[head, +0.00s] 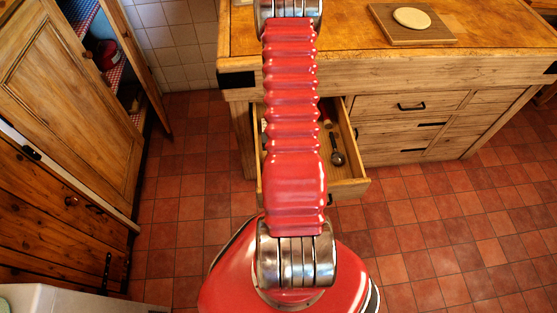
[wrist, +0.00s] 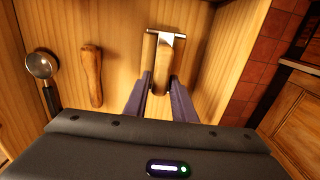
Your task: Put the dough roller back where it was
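The dough roller (wrist: 163,68) shows in the wrist view, with a wooden handle and a metal bracket at its far end. It is over or on the pale wooden floor of the open drawer (head: 349,150); I cannot tell whether it touches. My gripper (wrist: 161,80) has its two purple-grey fingers on either side of the handle, and their tips appear to press on it. In the head view my red arm hides the gripper and the roller.
A turned wooden piece (wrist: 92,75) and a metal scoop (wrist: 42,68) lie to the left in the wrist view. The worktop (head: 350,50) above the drawer bears a board (head: 392,33) with a pale round disc (head: 412,18). A cupboard door (head: 70,95) stands open at left.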

